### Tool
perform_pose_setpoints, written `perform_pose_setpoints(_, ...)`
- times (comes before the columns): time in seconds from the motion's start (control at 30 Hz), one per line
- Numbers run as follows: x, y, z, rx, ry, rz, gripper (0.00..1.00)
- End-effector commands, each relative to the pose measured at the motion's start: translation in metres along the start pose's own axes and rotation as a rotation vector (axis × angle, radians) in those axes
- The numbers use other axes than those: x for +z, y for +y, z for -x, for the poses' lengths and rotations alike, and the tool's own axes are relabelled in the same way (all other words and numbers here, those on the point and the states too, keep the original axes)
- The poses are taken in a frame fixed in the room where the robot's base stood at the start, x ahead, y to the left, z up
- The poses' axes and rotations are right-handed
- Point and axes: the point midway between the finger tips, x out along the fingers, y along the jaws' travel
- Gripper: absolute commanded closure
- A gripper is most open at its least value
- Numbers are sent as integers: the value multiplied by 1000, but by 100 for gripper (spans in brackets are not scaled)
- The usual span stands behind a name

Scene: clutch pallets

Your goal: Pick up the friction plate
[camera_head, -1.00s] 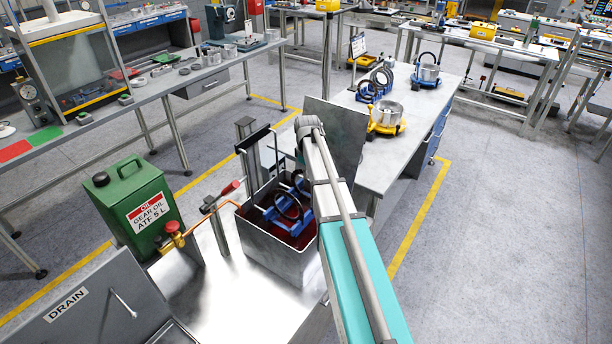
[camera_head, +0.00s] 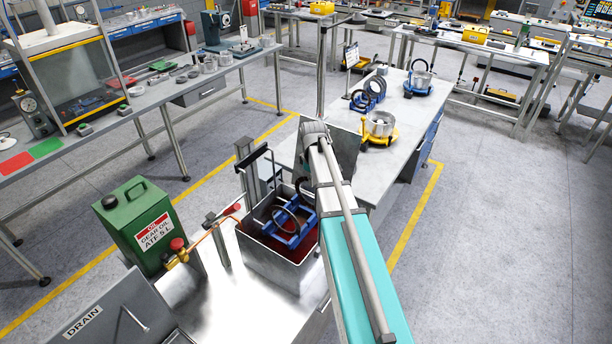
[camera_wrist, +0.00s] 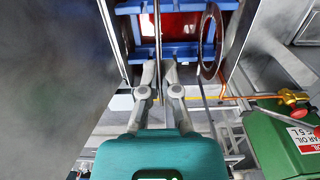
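A friction plate (camera_wrist: 157,28), a thin ring seen edge-on in the wrist view, runs down between the two fingers of my gripper (camera_wrist: 160,76). The fingers are drawn close together and appear shut on it. A second ring (camera_wrist: 211,42) stands to the right, apart from the fingers. Blue rack bars (camera_wrist: 182,7) lie beyond them over red liquid. In the head view a dark ring (camera_head: 285,221) stands on the blue rack (camera_head: 293,240) inside the metal tank (camera_head: 270,263). My arm hides the tank's right side, and my gripper's fingers do not show there.
The tank's wall surrounds the rack closely. A green gear oil can (camera_head: 140,225) and a valve with a copper pipe (camera_head: 178,245) stand left of it. A workbench (camera_head: 385,170) beyond holds a yellow-based fixture (camera_head: 380,128) and ring stands. The metal top in front of the tank is clear.

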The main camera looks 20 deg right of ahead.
Motion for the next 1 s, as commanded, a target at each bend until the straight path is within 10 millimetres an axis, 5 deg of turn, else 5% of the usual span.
perform_pose_setpoints(0.1, 26, -15, 15, 0, 0, -1, 100)
perform_pose_setpoints(0.4, 59, -30, 30, 0, 0, -1, 100)
perform_pose_setpoints(1.0, 67, -34, 32, 0, 0, 0, 100)
